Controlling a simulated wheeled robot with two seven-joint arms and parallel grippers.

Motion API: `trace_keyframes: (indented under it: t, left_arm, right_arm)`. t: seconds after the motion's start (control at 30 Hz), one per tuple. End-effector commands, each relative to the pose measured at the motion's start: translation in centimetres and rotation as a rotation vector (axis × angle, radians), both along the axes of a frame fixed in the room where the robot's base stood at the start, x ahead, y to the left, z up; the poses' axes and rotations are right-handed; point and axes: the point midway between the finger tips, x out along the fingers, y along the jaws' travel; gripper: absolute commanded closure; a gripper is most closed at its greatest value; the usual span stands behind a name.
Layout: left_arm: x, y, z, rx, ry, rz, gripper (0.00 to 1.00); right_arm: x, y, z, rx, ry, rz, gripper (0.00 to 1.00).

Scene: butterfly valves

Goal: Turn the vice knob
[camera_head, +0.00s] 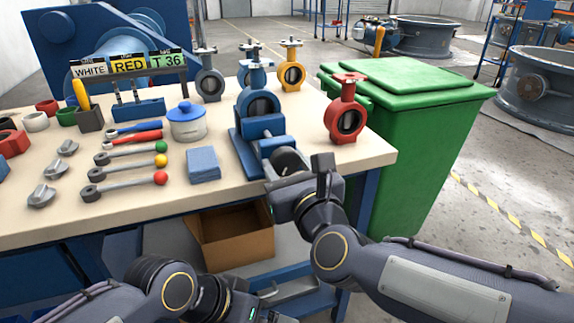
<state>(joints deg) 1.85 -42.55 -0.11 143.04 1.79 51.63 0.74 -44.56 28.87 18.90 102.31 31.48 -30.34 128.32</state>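The blue vice (262,140) stands near the front edge of the workbench. A blue butterfly valve (257,98) sits upright in it. My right gripper (277,174) is at the front end of the vice, by the bench edge. The vice knob cannot be made out, as the gripper and wrist cover that end. Whether the fingers are closed around the knob does not show. My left gripper (268,298) is low at the bottom of the view, in front of the bench and away from the vice. Its fingers are not clear.
The workbench (240,180) also carries red (347,110), yellow (291,68) and grey (209,78) valves, a lidded pot (187,122), a blue block (203,164) and several levers. A green bin (420,140) stands right of it. A cardboard box (235,240) is below.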

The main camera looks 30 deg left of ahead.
Motion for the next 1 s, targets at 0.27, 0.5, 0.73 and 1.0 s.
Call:
trace_keyframes:
  t: [0.27,0.5,0.73,1.0]
  left_arm:
    - [0.0,0.0,-0.03,0.0,0.0,0.0,0.0]
    - [0.01,0.0,-0.25,0.0,0.0,0.0,0.0]
    - [0.0,0.0,-0.56,0.0,0.0,0.0,0.0]
    - [0.0,0.0,-0.63,0.0,0.0,0.0,0.0]
  right_arm:
    - [-0.02,-0.01,0.0,-0.006,-0.007,0.0,0.76]
    - [-0.03,-0.02,-0.03,-0.057,-0.068,0.001,0.76]
    - [0.03,-0.06,-0.01,-0.169,-0.2,0.001,0.76]
    - [0.13,-0.15,0.1,-0.335,-0.392,0.0,0.76]
